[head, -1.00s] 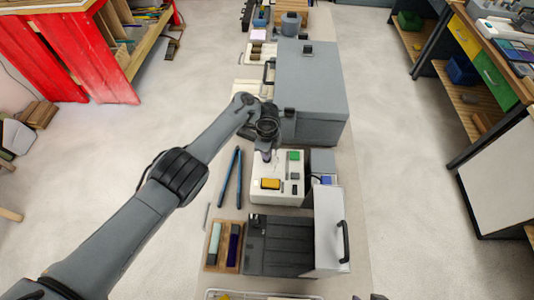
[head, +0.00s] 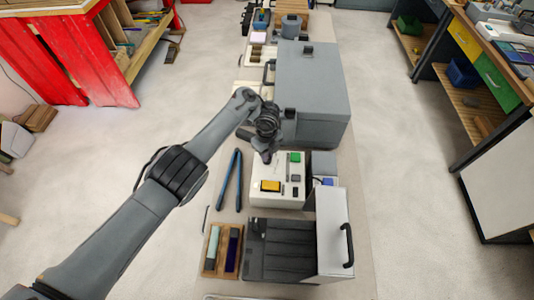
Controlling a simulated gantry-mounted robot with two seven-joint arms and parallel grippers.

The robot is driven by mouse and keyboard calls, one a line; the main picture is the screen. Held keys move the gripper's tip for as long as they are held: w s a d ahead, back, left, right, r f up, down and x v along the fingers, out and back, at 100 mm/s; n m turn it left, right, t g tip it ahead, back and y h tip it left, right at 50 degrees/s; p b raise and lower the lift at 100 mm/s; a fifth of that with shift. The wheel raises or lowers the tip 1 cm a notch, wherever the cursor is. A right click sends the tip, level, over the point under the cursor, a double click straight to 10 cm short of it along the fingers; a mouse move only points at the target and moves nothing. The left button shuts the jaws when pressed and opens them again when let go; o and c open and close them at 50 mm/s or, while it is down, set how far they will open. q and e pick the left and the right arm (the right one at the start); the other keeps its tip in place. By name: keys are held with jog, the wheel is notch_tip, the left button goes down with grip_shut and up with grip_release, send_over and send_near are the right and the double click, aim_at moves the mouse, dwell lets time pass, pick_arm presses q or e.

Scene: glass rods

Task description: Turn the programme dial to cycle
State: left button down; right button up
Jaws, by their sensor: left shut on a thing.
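The white control box (head: 259,173) stands on the bench in the middle of the head view. It carries a yellow block (head: 270,186), a green block (head: 295,157) and small dark switches. My left gripper (head: 266,157) points down at the box's far left part and is shut on the programme dial there. The dial itself is hidden behind the fingers, so its pointer and marks cannot be read. My right gripper is not in view.
A large grey kiln-like box (head: 312,85) stands just behind the control box. Blue-handled tongs (head: 229,180) lie to its left. In front are a dark ribbed open unit (head: 280,250) with a white handled door (head: 334,230), and a wooden tray (head: 222,273) of glass rods.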

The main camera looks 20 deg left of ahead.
pick_arm(q)
jog(key=c, duration=1.2)
grip_release()
jog(key=shift+o, duration=0.2)
notch_tip(320, 180, up, 6)
jog(key=shift+w+f+p, duration=0.1)
jog(key=shift+f+p, duration=0.05)
jog(key=shift+p, duration=0.3)
jog(key=shift+r+p, duration=2.35)
jog(key=shift+r, duration=0.2)
